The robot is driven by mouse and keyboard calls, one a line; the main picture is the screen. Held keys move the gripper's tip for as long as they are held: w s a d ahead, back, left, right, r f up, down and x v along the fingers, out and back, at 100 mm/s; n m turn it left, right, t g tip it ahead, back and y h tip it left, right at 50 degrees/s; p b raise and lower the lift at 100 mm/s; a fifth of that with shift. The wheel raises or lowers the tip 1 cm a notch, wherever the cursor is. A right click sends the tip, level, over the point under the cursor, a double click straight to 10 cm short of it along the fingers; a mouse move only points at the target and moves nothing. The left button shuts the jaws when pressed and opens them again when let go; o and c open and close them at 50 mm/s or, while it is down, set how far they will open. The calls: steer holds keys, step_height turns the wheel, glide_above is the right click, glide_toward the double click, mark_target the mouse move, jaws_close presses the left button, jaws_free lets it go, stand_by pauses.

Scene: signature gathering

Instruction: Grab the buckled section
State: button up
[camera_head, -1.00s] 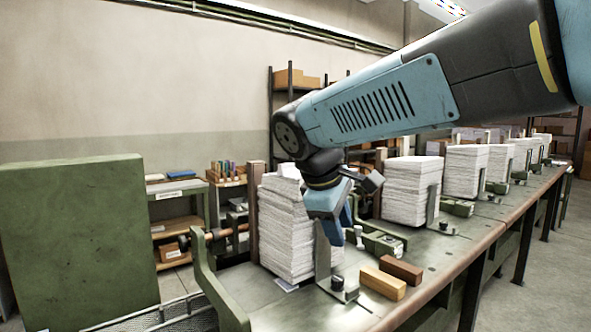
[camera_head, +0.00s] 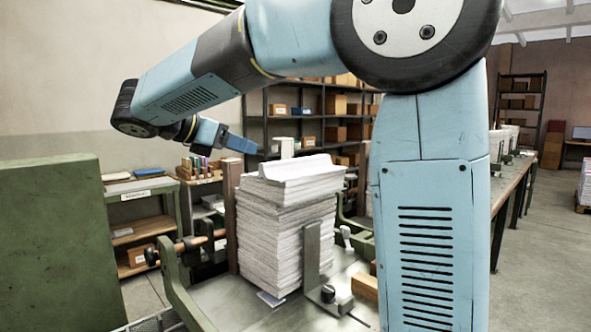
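A tall stack of white paper sections (camera_head: 285,235) stands on the green bench. Its top layer is a buckled section (camera_head: 298,168) that arches up in a ridge and sits slightly skewed to the pile below. My gripper (camera_head: 243,145) is at the end of my blue arm, up and left of the stack top, and looks apart from the buckled section. It shows side-on, so the gap between its fingers is hidden. A small white block-like shape (camera_head: 285,147) shows just behind or on the buckled section; I cannot tell which.
A grey metal upright (camera_head: 312,262) with a black knob stands at the stack's front. A brown post (camera_head: 231,210) stands at its left. A tan wooden block (camera_head: 365,287) lies on the bench, partly behind my arm. A large green panel (camera_head: 55,245) fills the left.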

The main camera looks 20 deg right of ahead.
mark_target(281, 163)
steer(key=x, duration=1.2)
steer(key=shift+s+a+f, duration=0.1)
steer(key=shift+s+f, duration=0.05)
steer(key=shift+f, duration=0.1)
steer(key=shift+c, duration=0.5)
jaws_close()
